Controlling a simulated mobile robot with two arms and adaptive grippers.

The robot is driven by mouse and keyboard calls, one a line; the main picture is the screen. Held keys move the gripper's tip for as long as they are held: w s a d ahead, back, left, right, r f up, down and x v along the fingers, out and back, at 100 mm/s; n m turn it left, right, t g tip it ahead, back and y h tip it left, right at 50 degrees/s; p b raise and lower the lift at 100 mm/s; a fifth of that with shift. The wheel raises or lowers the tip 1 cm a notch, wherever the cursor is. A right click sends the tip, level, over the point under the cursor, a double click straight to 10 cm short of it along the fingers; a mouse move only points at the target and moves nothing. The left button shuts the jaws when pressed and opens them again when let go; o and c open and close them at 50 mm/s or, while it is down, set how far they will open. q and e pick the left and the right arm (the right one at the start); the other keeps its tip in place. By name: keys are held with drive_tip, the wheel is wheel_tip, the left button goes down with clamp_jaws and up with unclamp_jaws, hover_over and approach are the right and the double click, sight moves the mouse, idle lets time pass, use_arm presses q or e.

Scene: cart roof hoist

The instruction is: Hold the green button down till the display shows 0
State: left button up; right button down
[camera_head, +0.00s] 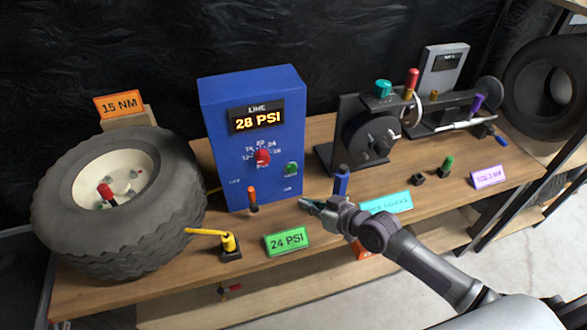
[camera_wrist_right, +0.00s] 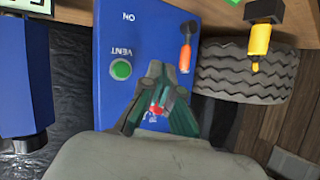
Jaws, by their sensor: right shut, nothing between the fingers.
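The blue box (camera_head: 222,127) stands on the bench, and its display (camera_head: 257,117) reads LINE 28 PSI. The green button (camera_head: 291,168) is on the box's front face at the lower right; in the right wrist view the green button (camera_wrist_right: 121,69) sits beside the word VENT. My right gripper (camera_head: 303,203) is shut and empty, in front of the box and below the button in the head view. In the right wrist view its fingertips (camera_wrist_right: 168,68) are to the right of the button, and I see no contact. My left gripper is not in view.
A red knob (camera_head: 262,157) and an orange-handled lever (camera_head: 253,198) are on or by the box. A blue-handled object (camera_head: 341,180) stands close to my right gripper. A tyre (camera_head: 125,245), a yellow-handled tool (camera_head: 228,243) and a green 24 PSI sign (camera_head: 287,241) are at left and front.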

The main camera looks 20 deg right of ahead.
sight(291, 169)
drive_tip(key=w+b, duration=0.5)
drive_tip(key=w, duration=0.4)
drive_tip(key=shift+a+b, duration=0.15)
drive_tip(key=shift+b, duration=0.15)
drive_tip(key=shift+f, duration=0.1)
idle(1.1)
drive_tip(key=shift+w, duration=0.4)
drive_tip(key=shift+w+b, duration=0.4)
drive_tip(key=shift+b, duration=0.1)
idle(0.4)
drive_tip(key=shift+s, duration=0.15)
idle(1.6)
drive_tip(key=shift+s+p, duration=0.65)
drive_tip(key=shift+s, duration=0.1)
